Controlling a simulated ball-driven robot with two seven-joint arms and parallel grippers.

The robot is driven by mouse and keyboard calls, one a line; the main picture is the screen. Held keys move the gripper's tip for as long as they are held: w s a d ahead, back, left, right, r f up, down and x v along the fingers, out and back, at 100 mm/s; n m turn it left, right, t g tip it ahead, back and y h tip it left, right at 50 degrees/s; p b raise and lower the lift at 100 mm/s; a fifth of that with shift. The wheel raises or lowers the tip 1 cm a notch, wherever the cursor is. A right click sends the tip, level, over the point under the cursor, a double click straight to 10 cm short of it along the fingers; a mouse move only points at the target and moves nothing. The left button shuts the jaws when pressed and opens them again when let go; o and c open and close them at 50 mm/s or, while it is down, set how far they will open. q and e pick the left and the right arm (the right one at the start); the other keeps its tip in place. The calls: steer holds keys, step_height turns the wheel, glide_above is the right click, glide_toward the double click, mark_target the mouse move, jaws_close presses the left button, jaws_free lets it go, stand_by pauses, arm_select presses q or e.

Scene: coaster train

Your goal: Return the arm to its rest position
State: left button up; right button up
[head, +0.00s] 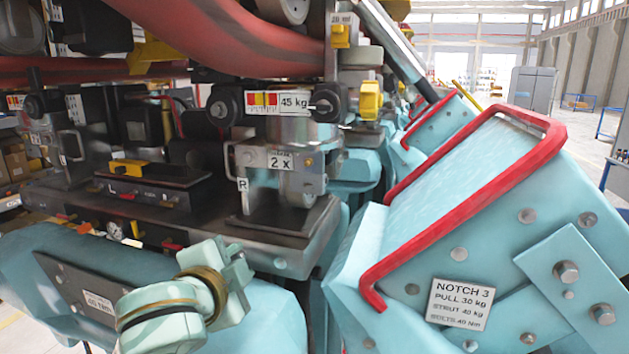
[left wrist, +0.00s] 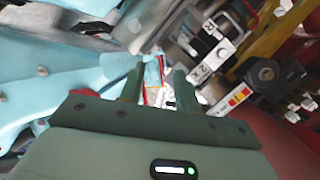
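My left gripper (left wrist: 160,88) shows in the left wrist view with its two dark green fingers apart. Nothing is held between them; the gap shows only background, including a pale blue part with a red edge. In the head view a pale green arm part with a brass ring (head: 203,285) is at the lower left, in front of the blue machine; I cannot make out fingertips there. My right gripper is in neither view.
A coaster car with a red padded bar (head: 240,40) and a "45 kg" label (head: 294,102) fills the upper left. A blue seat with a red rail (head: 552,140) and a "NOTCH 3" plate (head: 459,303) stands at right.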

arm_select(q)
steer(key=s+a+f+n+g+y, duration=0.25)
steer(key=s+a+f, duration=0.25)
steer(key=f, duration=0.4)
steer(key=s+a+f+n+g+y, duration=0.1)
steer(key=s+a+f+n, duration=0.25)
steer(key=f, duration=0.55)
steer(key=s+a+f+n+g+y, duration=0.1)
steer(key=s+a+f+g+y, duration=0.1)
steer(key=s+a+f, duration=0.45)
steer(key=s+a+f+g+y, duration=0.1)
steer(key=s+a+f+g, duration=0.15)
steer(key=s, duration=0.65)
steer(key=s+d+f+n+g+h+b, duration=0.2)
steer(key=f+b, duration=0.5)
steer(key=f, duration=1.4)
steer(key=s+d+f+m+h+b, duration=0.2)
steer(key=f+b, duration=0.6)
steer(key=f, duration=1.4)
steer(key=s+f+n+g+b, duration=0.1)
steer(key=s+f+n+b, duration=0.1)
steer(key=s+f+b, duration=0.3)
steer(key=s+f+n+g+b, duration=0.1)
steer(key=s+f+b, duration=0.5)
steer(key=s+f, duration=0.8)
step_height(320, 180, down, 7)
steer(key=shift+s+d+n+g, duration=0.2)
steer(key=shift+d+n+g, duration=0.2)
steer(key=shift+g, duration=0.4)
steer(key=shift+h, duration=0.25)
